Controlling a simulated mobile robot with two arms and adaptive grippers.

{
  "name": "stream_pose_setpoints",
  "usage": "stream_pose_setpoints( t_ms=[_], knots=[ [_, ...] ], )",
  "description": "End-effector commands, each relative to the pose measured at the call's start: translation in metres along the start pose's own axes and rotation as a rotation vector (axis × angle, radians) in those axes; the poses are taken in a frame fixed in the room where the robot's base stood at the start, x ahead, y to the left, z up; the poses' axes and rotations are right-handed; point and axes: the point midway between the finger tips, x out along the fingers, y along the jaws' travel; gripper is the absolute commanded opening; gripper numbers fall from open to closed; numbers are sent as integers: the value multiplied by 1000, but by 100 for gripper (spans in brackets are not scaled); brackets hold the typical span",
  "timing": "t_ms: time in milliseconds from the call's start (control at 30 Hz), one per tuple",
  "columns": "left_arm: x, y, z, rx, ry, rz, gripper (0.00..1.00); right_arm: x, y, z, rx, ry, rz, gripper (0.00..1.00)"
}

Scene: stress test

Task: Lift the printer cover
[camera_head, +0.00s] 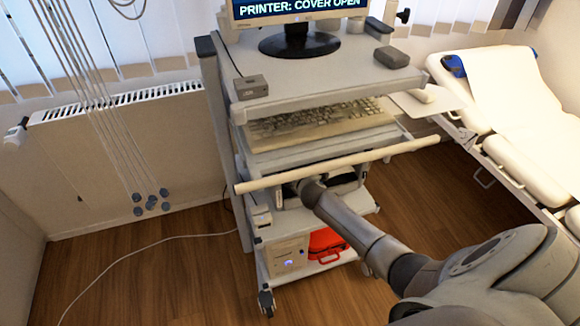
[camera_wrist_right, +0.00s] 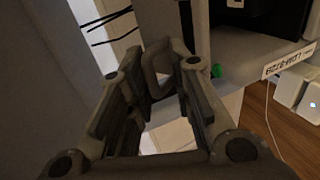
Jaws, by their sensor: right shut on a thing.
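The printer (camera_head: 345,183) sits on the middle shelf of the cart, below the keyboard and behind a pale horizontal bar. It is mostly hidden by the bar and my right arm, so I cannot see clearly how its cover stands. My right gripper reaches in at the printer's front, its fingers hidden in the head view. In the right wrist view my right gripper (camera_wrist_right: 160,85) is shut on a grey loop-shaped part (camera_wrist_right: 158,62) between its fingertips. I cannot tell for sure that this part belongs to the cover. My left gripper is not in view.
The monitor (camera_head: 296,22) reads "PRINTER: COVER OPEN". The pale bar (camera_head: 340,165) crosses just above my right forearm. A keyboard (camera_head: 315,122) is above the printer; a computer box (camera_head: 287,258) and red case (camera_head: 325,243) are below. A bed (camera_head: 505,90) stands right.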

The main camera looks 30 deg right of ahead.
Motion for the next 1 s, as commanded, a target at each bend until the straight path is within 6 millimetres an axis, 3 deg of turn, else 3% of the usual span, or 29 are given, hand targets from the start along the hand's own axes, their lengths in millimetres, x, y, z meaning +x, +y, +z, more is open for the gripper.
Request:
stream_pose_setpoints(
  t_ms=[467, 500, 533, 1000],
  knots=[
    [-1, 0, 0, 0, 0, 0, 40, 2, 5, -1, 0, 4, 6, 0],
    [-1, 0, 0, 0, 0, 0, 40, 2, 5, -1, 0, 4, 6, 25],
    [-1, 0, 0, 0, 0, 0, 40, 2, 5, -1, 0, 4, 5, 29],
    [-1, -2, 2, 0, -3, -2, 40, -4, 0, 0, -1, 0, -2, 30]
  ],
)
